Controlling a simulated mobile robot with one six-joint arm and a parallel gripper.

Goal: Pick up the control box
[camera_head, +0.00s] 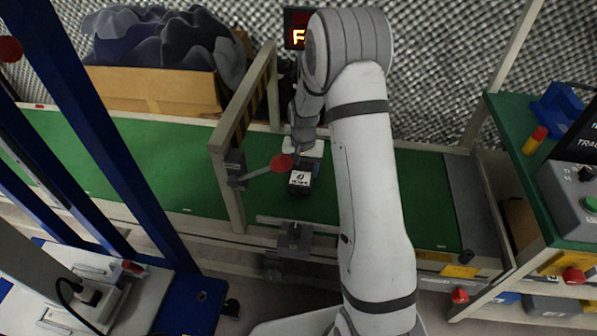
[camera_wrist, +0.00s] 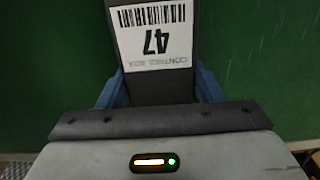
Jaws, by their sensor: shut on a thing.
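The control box (camera_wrist: 153,85) is dark with a white label reading "CONTROL BOX 47", upside down in the wrist view. My gripper (camera_wrist: 160,90) is shut on it, with a blue finger against each side. In the head view the control box (camera_head: 301,192) is a small dark block with a white label over the green conveyor belt (camera_head: 172,165). My gripper is at its far side there, partly hidden by my wrist. I cannot tell whether the box touches the belt.
A lever with a red ball (camera_head: 282,162) reaches close to the box from a wooden frame (camera_head: 228,180) on the left. A cardboard bin (camera_head: 150,92) of dark foam stands behind the belt. A green-topped bench (camera_head: 512,115) is at right. The belt's left part is clear.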

